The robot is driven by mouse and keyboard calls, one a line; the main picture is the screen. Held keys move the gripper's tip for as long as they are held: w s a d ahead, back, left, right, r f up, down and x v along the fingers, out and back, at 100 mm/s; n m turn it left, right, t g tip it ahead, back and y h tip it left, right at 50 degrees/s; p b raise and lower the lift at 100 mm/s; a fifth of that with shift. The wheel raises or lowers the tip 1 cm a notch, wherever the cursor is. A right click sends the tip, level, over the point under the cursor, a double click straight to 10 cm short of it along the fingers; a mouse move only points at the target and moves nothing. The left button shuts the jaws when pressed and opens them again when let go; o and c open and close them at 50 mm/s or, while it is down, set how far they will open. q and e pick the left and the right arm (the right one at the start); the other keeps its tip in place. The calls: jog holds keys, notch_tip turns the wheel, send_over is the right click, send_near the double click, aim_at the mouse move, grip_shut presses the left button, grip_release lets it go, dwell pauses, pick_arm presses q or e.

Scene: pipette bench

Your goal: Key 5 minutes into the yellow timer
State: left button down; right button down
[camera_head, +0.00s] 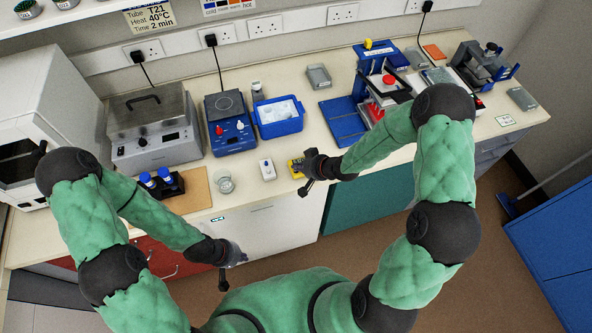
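My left gripper (228,278) hangs in front of the bench, below the worktop edge and well away from the timer. It holds nothing that I can see, and its finger opening is unclear.
A blue tray (278,117) and a blue hotplate-like unit (230,124) are behind. A blue press-like device (345,122) stands to the right. A black rack with blue-capped bottles (163,186) is at left.

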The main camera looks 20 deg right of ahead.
jog(key=shift+f, duration=0.2)
dwell(0.4)
jog(key=shift+r, duration=0.15)
jog(key=shift+r+p, duration=0.5)
jog(key=shift+r, duration=0.05)
notch_tip(320, 180, up, 6)
jog(key=p, duration=0.5)
dwell(0.3)
dwell(1.7)
